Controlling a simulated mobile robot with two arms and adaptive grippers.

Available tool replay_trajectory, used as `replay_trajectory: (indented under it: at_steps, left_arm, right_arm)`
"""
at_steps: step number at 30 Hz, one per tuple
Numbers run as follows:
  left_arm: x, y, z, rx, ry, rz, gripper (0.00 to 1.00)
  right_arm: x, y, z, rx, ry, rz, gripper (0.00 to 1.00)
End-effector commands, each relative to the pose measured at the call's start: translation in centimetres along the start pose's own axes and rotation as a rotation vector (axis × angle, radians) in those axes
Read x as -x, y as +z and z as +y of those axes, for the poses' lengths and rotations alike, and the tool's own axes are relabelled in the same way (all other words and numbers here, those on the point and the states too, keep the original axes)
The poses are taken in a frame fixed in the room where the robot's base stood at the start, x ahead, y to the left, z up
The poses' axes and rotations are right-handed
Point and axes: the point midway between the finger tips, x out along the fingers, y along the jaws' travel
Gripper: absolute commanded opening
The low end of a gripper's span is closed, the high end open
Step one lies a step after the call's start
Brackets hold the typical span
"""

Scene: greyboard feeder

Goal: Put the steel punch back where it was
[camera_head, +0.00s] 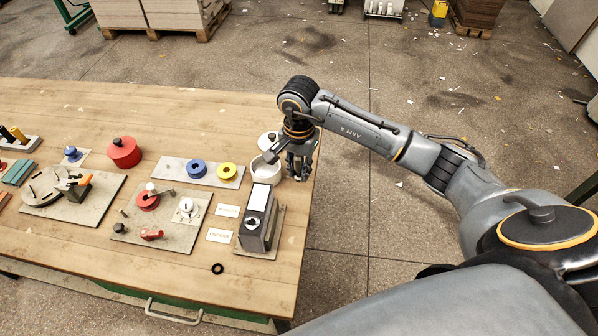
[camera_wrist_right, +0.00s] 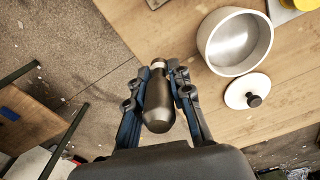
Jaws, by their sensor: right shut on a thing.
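The steel punch (camera_wrist_right: 158,100) is a dark, rounded cylinder with a lighter band at its far end. In the right wrist view it sits between the two fingers of my right gripper (camera_wrist_right: 165,80), which is shut on it. In the head view my right gripper (camera_head: 299,172) hangs at the right edge of the table, just right of the white bowl (camera_head: 265,167). The punch is hard to make out there. My left gripper is not in view.
The wooden table (camera_head: 200,115) holds a white lid (camera_head: 268,140), a grey box device (camera_head: 256,218), a board with blue and yellow rings (camera_head: 174,170), a red round container (camera_head: 124,152) and a board with red-handled parts (camera_head: 184,235). A black ring (camera_head: 217,268) lies near the front.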

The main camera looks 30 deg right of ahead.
Motion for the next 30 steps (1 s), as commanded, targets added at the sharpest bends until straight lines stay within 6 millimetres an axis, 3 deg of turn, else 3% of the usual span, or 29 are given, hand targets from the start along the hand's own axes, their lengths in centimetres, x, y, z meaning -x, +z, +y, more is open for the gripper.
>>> replay_trajectory:
  at_steps: [7, 13, 26, 27, 30]
  left_arm:
    - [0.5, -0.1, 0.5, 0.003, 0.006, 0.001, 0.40]
    - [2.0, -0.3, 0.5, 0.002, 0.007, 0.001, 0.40]
    - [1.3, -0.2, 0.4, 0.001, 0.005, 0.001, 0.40]
    - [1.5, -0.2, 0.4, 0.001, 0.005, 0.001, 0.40]
    - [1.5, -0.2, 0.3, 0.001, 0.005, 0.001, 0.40]
  right_arm:
    - [-1.6, -1.2, -0.5, -0.001, 0.000, -0.002, 0.00]
    - [-4.1, -1.1, -0.5, 0.000, -0.001, -0.003, 0.00]
    - [-5.0, -1.2, -0.6, 0.001, -0.003, 0.002, 0.00]
    - [-4.9, -1.2, -0.5, 0.001, -0.002, 0.001, 0.29]
    - [-4.9, -1.2, -0.5, 0.001, -0.002, 0.000, 0.43]
